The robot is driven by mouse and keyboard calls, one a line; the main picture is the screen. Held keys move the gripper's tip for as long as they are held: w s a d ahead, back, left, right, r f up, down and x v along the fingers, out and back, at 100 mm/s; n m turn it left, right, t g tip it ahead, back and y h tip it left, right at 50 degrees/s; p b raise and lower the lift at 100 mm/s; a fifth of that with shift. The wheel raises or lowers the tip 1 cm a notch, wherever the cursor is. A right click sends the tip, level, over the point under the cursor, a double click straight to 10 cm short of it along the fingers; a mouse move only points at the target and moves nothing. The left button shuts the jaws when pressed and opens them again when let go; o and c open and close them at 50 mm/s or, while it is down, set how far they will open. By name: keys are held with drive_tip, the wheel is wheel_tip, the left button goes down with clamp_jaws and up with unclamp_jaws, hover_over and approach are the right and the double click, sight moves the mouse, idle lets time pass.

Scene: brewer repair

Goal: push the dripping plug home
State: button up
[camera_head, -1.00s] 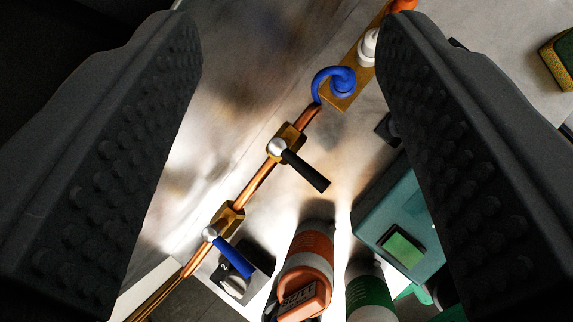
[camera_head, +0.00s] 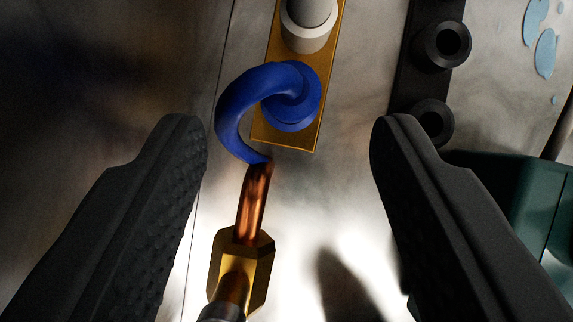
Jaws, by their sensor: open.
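A blue plug with a curved blue hose (camera_head: 232,108) sits at the lower end of a brass plate (camera_head: 283,138). The hose curls down to a copper pipe (camera_head: 253,200). A whitish-grey plug (camera_head: 308,22) stands on the same plate at the top edge, partly cut off. I cannot tell from here how deep either plug sits. My gripper (camera_head: 288,135) is open and empty, its two dark ribbed fingers wide apart. The blue plug and hose lie between the fingers in the picture, beyond the tips and apparently untouched. Blue puddles (camera_head: 541,40) lie at the upper right.
A brass fitting (camera_head: 241,268) joins the copper pipe near the bottom. A dark strip with black round sockets (camera_head: 441,46) is right of the plate. A teal box (camera_head: 520,200) stands at the right edge. Bare grey surface lies left of the hose.

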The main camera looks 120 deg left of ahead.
sight(290, 74)
drive_tip(key=x, duration=0.8)
clamp_jaws()
